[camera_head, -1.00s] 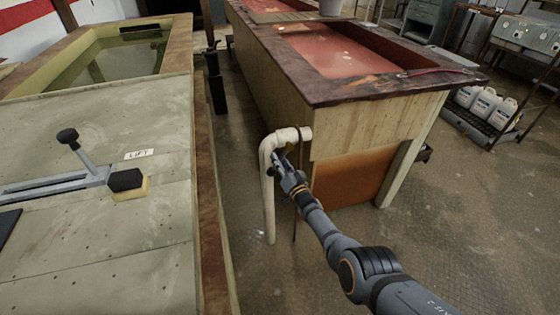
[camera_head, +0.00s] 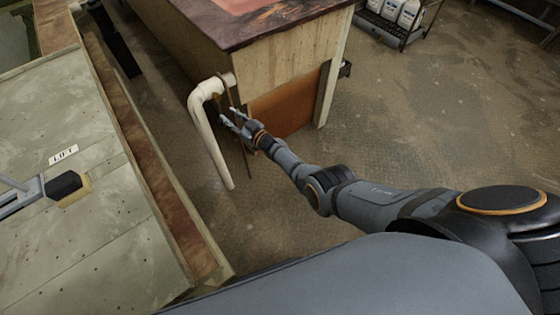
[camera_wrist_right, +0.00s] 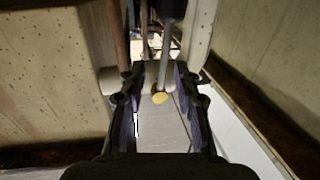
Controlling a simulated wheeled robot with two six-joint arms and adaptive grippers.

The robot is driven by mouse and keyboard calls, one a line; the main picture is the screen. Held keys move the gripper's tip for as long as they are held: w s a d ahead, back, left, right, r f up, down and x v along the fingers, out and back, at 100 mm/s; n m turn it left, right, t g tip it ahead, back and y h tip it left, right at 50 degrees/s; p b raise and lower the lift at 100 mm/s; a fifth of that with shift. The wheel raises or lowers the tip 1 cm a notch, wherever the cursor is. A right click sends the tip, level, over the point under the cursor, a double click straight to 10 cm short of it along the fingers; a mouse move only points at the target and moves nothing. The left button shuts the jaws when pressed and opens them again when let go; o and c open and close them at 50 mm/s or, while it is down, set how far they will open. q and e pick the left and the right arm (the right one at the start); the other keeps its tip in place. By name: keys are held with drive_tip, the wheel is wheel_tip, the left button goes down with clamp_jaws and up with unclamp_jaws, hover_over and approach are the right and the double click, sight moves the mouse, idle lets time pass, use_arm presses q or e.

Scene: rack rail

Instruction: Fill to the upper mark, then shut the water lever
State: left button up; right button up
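My right gripper (camera_head: 230,118) is beside the white pipe (camera_head: 207,125), just below its top bend. Its fingers are spread in the head view. In the right wrist view the right gripper (camera_wrist_right: 160,82) is open. A thin grey rod with a yellow round end (camera_wrist_right: 160,98) shows between its fingers, with gaps at both sides; I cannot tell whether this is the water lever. A tank edge (camera_head: 45,22) shows at the top left; its water level and upper mark cannot be read. My left gripper is not in view.
A wooden vat with a dark rim (camera_head: 262,33) stands behind the pipe. White jugs (camera_head: 408,14) stand at the back right. Open floor (camera_head: 430,110) lies to the right.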

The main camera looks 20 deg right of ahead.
use_arm(q)
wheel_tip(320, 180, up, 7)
drive_tip(key=p, duration=0.5)
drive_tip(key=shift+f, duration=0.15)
use_arm(e)
drive_tip(key=s+d+f+m+g+h, duration=0.2)
drive_tip(key=s+d+f+h, duration=0.1)
drive_tip(key=s+d+f, duration=0.3)
drive_tip(key=s+d+f+m+g+h, duration=0.1)
drive_tip(key=s+d+f+h, duration=0.2)
drive_tip(key=s+d+f, duration=0.3)
drive_tip(key=s+f, duration=0.4)
drive_tip(key=s, duration=0.1)
drive_tip(key=shift+s+d+m+g, duration=0.25)
drive_tip(key=shift+s+m+g, duration=0.15)
drive_tip(key=shift+c, duration=0.4)
